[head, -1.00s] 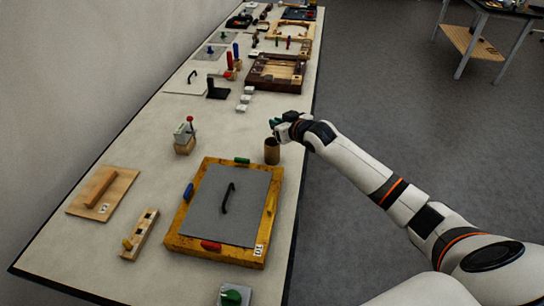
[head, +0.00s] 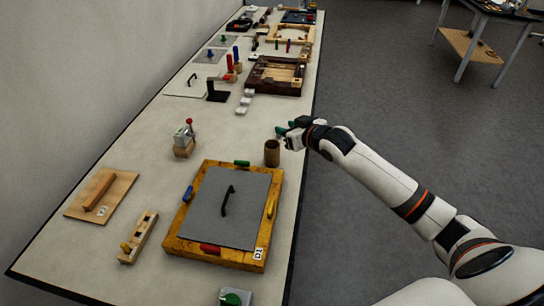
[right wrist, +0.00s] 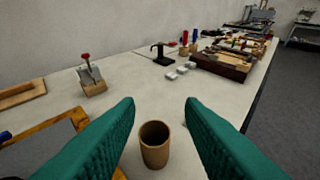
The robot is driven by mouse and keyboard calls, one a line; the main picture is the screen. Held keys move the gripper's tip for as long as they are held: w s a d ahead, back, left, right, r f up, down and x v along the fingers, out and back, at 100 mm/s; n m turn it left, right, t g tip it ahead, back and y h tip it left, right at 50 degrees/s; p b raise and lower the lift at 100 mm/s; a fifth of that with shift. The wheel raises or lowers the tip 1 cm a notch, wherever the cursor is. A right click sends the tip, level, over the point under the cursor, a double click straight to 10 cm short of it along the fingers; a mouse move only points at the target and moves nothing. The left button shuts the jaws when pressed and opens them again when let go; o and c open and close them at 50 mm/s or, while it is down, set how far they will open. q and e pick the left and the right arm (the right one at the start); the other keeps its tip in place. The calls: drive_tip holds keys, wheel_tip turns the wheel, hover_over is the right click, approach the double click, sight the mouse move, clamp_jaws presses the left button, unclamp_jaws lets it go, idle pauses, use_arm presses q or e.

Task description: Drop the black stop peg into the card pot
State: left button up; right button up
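The card pot (head: 272,153) is a brown open cylinder standing upright on the long table, just beyond the yellow frame. It also shows in the right wrist view (right wrist: 155,147), below and between my fingers; its inside is dark and I cannot tell whether it holds anything. My right gripper (head: 285,130) is beside and above the pot, near the table's right edge. In the right wrist view its two green fingers (right wrist: 160,104) are wide apart with nothing between them. I cannot make out a black stop peg in either view. My left gripper is out of view.
A yellow frame (head: 170,240) with a grey panel (head: 205,215) and coloured pegs lies near. A lever block (head: 184,147), a slotted wooden block (head: 141,235) and a board (head: 117,182) stand left. White pieces (head: 243,104) and a dark wooden tray (head: 275,88) lie farther back.

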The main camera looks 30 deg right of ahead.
drive_tip(key=v, duration=0.6)
drive_tip(key=shift+s+b, duration=0.3)
drive_tip(key=shift+b, duration=0.1)
